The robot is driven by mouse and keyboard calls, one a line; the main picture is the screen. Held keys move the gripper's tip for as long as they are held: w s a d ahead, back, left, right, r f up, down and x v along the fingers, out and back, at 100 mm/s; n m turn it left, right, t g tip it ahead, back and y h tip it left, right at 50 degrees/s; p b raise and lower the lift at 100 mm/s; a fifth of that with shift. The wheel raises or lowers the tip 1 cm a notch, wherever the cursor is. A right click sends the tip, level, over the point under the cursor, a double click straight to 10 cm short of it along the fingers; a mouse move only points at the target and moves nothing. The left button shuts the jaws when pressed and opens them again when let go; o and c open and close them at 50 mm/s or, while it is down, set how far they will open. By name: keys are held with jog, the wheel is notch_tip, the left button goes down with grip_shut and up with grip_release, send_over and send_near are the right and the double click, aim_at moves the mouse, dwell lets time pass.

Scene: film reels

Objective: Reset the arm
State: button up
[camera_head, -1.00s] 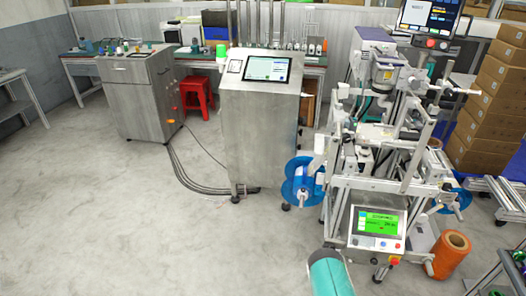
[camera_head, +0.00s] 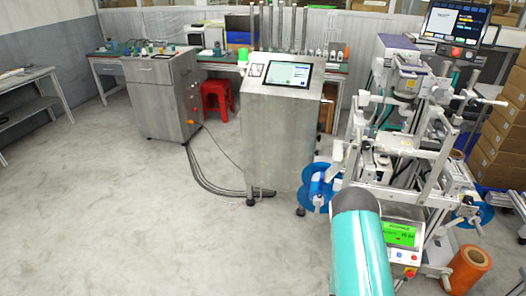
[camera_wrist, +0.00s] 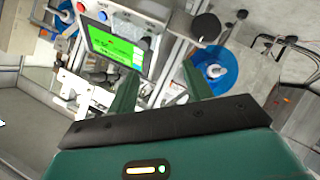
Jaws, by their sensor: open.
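In the head view my teal arm link rises from the bottom edge and covers part of the labelling machine (camera_head: 420,150). My gripper itself is not visible there.
A steel cabinet with a screen (camera_head: 280,130) stands left of the machine. A blue reel (camera_head: 316,192) and an orange roll (camera_head: 468,268) are near my arm. Cables (camera_head: 205,180) run along the floor. The floor (camera_head: 110,220) at left is clear.

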jog(key=w+a+r+m+y, duration=0.1)
jog(key=w+a+r+y, duration=0.15)
jog(key=r, duration=0.45)
jog(key=w+a+r+y, duration=0.1)
jog(key=w+a+r, duration=0.2)
jog(key=r, duration=0.5)
jog(key=s+a+r+g+y, duration=0.15)
jog(key=a+r, duration=0.25)
jog(key=r, duration=0.4)
jog(key=s+a+r+y, duration=0.15)
jog(key=a+r, duration=0.25)
jog(key=r, duration=0.5)
jog(key=s+a+r+g+y, duration=0.15)
jog(key=s+a+r, duration=0.35)
jog(key=s+r, duration=0.6)
jog(key=s+r+g, duration=0.1)
jog(key=s+r, duration=0.1)
jog(key=s, duration=0.6)
jog(key=s+a+r+g, duration=0.1)
jog(key=s+r, duration=0.2)
jog(key=s, duration=0.5)
jog(key=shift+s+r, duration=0.2)
jog(key=shift+s, duration=0.05)
